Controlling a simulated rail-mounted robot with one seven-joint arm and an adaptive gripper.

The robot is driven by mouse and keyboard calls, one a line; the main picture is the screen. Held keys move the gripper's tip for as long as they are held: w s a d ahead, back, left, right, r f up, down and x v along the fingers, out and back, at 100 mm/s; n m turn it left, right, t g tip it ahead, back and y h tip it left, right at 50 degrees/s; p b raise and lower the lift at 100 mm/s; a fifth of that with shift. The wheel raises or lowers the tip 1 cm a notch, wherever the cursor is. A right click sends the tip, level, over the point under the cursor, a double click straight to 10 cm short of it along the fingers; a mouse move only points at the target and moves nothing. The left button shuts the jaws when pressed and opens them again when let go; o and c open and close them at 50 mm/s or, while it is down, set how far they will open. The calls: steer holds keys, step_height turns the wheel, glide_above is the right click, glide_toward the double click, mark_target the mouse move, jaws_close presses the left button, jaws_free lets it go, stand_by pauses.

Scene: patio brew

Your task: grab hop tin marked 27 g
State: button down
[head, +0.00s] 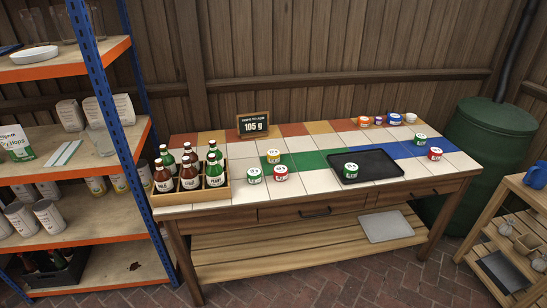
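Several small hop tins stand on the tiled table. A yellow-banded tin (273,156), a green-banded tin (254,174) and a red-banded tin (281,172) are grouped left of the tray. Another green-banded tin (351,170) stands on the black tray (378,159). A green-banded tin (420,140) and a red-banded tin (435,153) stand at the right. An orange container (364,122), a blue one (394,119) and other small ones stand at the back right. The weights on the tins are too small to read, so I cannot tell which is marked 27 g. My gripper is not in view.
A wooden crate (191,196) of bottles stands at the table's left end. A black sign (254,125) reading 105 g stands behind. A blue-and-orange shelf rack (87,75) is at left, a green barrel (488,140) at right. Tiles around the front tins are clear.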

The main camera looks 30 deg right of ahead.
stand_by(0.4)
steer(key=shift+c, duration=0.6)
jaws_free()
